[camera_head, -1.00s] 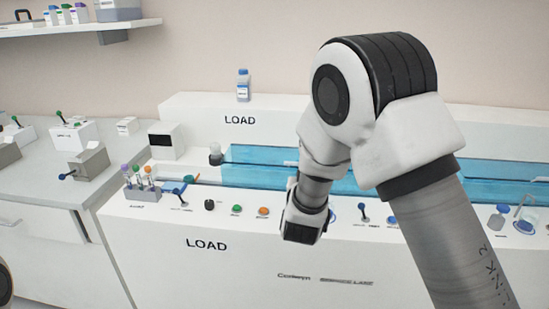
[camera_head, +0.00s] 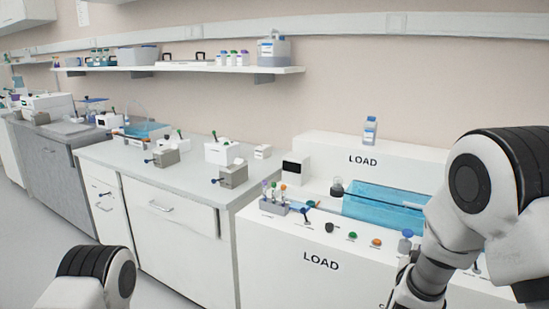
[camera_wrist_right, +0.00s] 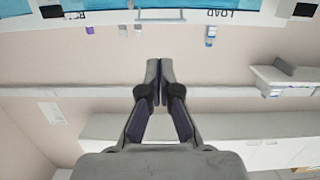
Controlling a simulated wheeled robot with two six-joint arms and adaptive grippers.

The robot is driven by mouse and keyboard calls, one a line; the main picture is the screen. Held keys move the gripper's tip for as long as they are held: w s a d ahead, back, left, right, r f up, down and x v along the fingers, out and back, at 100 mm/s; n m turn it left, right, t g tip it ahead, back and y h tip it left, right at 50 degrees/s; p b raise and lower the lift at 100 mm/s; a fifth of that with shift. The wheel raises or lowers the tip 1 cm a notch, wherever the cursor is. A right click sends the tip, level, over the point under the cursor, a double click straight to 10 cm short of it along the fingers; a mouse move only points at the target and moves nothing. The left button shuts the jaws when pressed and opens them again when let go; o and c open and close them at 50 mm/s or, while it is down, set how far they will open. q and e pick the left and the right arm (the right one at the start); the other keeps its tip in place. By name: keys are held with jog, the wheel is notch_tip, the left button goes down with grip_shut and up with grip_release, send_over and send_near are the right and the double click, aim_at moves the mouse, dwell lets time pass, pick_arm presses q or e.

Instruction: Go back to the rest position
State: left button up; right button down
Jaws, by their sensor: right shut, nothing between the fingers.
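My right gripper (camera_wrist_right: 157,78) is shut and empty in the right wrist view, its two fingers together. They are apart from everything around them. In the head view my right arm bends at the right edge, in front of the white LOAD machine (camera_head: 330,285), and hides part of it. My left arm shows only as a rounded joint at the bottom left of the head view. The left gripper is out of view.
The machine carries a blue clear cover (camera_head: 375,207), coloured knobs and a tube rack (camera_head: 274,208). A grey bench (camera_head: 130,158) with small devices stands to its left. A wall shelf (camera_head: 180,69) holds bottles and boxes. Floor shows at the far left.

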jog(key=s+f+n+g+y+p, duration=0.2)
jog(key=s+f+g+p, duration=0.1)
jog(key=s+f, duration=0.55)
jog(key=s+f+n+g+y+p, duration=0.1)
jog(key=s+f+g+y+p, duration=0.15)
jog(key=s+f, duration=0.65)
jog(key=s+a+f+g+y+p, duration=0.1)
jog(key=s+a+f+g, duration=0.1)
jog(key=s, duration=0.4)
jog(key=s+a+f+n+g+y+p, duration=0.1)
jog(key=s+a+f+g, duration=0.2)
jog(key=s, duration=0.4)
jog(key=s+a+f+n+g+y+p, duration=0.1)
jog(key=s+a+f+g+y, duration=0.1)
jog(key=s, duration=0.4)
jog(key=shift+s+a+f+g, duration=0.3)
jog(key=shift+f+g, duration=0.55)
jog(key=shift+g, duration=0.1)
